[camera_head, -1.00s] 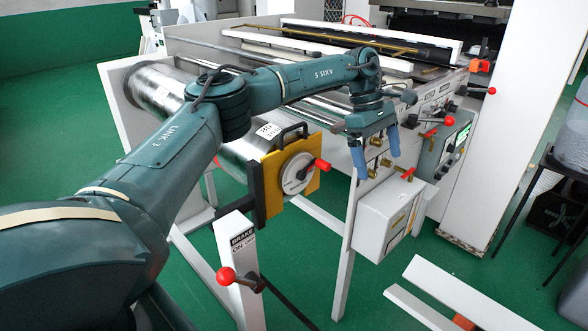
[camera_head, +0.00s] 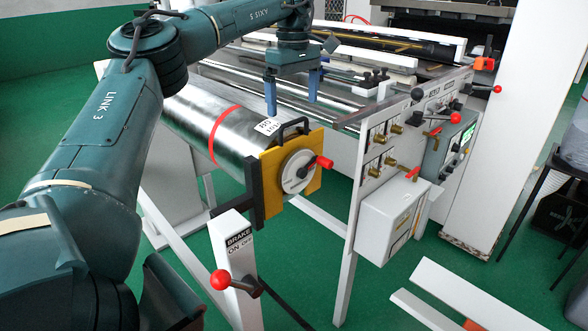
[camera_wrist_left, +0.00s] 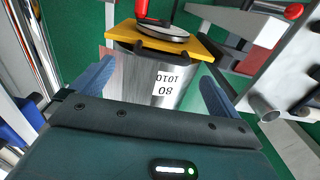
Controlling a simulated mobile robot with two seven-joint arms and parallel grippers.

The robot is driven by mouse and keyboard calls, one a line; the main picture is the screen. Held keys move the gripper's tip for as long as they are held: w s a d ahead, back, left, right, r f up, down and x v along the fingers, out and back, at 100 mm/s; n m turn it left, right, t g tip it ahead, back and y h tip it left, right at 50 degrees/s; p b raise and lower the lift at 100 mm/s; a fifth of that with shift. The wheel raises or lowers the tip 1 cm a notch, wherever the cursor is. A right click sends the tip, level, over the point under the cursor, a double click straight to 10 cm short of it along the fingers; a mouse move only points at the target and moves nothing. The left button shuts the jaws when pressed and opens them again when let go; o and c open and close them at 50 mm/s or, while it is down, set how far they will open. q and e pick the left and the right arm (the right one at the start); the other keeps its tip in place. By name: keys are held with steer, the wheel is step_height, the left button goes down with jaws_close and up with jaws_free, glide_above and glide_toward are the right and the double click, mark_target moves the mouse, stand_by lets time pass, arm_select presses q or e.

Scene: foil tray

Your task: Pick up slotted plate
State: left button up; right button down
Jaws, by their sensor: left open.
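A yellow plate (camera_head: 273,192) stands upright at the near end of the silver foil roll (camera_head: 190,120), around a pale round hub (camera_head: 297,172) with a red knob. In the left wrist view the yellow plate (camera_wrist_left: 205,48) lies beyond the fingertips, at the end of the roll. My left gripper (camera_head: 292,100) is open and empty, pointing down above and behind the plate, apart from it. My right gripper is not in view.
The machine's side panel (camera_head: 385,150) with levers and a white box (camera_head: 390,215) stands right of the roll. A white brake post (camera_head: 232,255) with a red-knobbed lever (camera_head: 222,280) stands in front. Green floor (camera_head: 300,270) is open below.

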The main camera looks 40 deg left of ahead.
arm_select(q)
steer(key=f, duration=0.5)
steer(key=shift+s+d+f, duration=0.1)
steer(key=shift+s+d, duration=0.1)
steer(key=shift+d, duration=0.05)
steer(key=c, duration=1.8)
steer(key=shift+c, duration=0.8)
steer(key=shift+r, duration=0.2)
